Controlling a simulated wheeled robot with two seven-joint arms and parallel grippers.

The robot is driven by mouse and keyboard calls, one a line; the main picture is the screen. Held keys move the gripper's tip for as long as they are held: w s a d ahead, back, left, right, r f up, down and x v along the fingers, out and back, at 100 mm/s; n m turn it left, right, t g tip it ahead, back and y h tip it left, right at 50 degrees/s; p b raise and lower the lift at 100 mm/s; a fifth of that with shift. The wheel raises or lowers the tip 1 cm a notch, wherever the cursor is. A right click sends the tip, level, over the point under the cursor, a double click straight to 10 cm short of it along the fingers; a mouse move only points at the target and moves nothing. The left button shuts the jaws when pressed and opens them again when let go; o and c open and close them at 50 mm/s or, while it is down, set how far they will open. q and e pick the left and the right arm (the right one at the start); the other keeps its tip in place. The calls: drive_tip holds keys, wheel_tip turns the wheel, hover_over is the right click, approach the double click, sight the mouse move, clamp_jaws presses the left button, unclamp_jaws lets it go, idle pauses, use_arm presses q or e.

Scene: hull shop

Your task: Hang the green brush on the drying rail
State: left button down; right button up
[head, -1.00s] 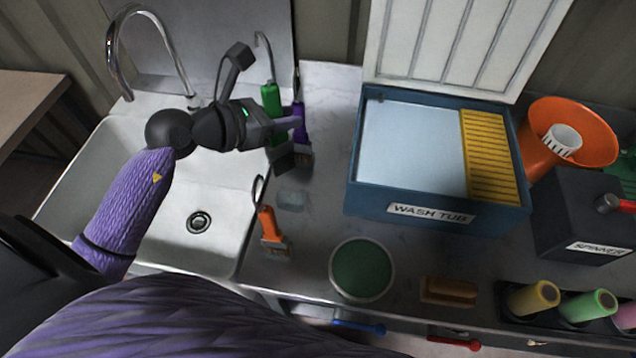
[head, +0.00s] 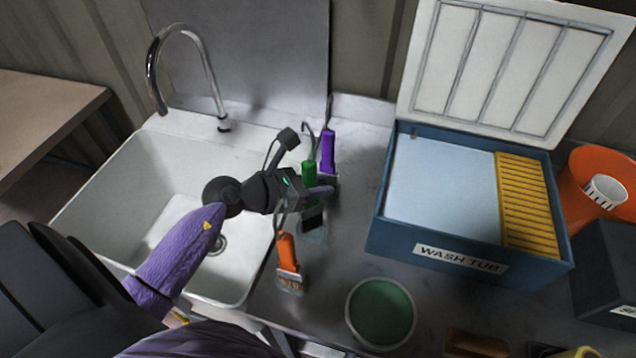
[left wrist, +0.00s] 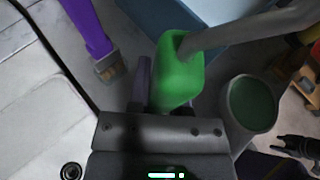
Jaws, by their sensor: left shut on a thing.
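My left gripper (head: 318,192) is shut on the handle of the green brush (head: 309,172), which hangs roughly upright with its dark bristle end down, over the counter just right of the sink. In the left wrist view the green handle (left wrist: 180,72) fills the space at the fingers, and its grey hook reaches to the upper right. Whether the bristles touch the counter, I cannot tell. The purple brush (head: 328,148) is just behind it. The orange brush (head: 287,252) is nearer to me at the sink's right edge. I make out no drying rail.
The white sink (head: 110,190) with its curved tap (head: 205,70) is at left. The blue wash tub (head: 395,240), lid open, stands at right. A round green-filled container (head: 380,312) is in front. Bare counter (head: 350,215) lies between the brushes and the tub.

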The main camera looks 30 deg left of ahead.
use_arm(q)
drive_tip(key=shift+f, duration=0.25)
drive_tip(key=c, duration=0.5)
unclamp_jaws()
drive_tip(key=shift+r, duration=0.1)
drive_tip(key=shift+c, duration=0.2)
drive_tip(key=shift+r, duration=0.2)
drive_tip(key=v, duration=1.2)
drive_tip(key=shift+r, duration=0.2)
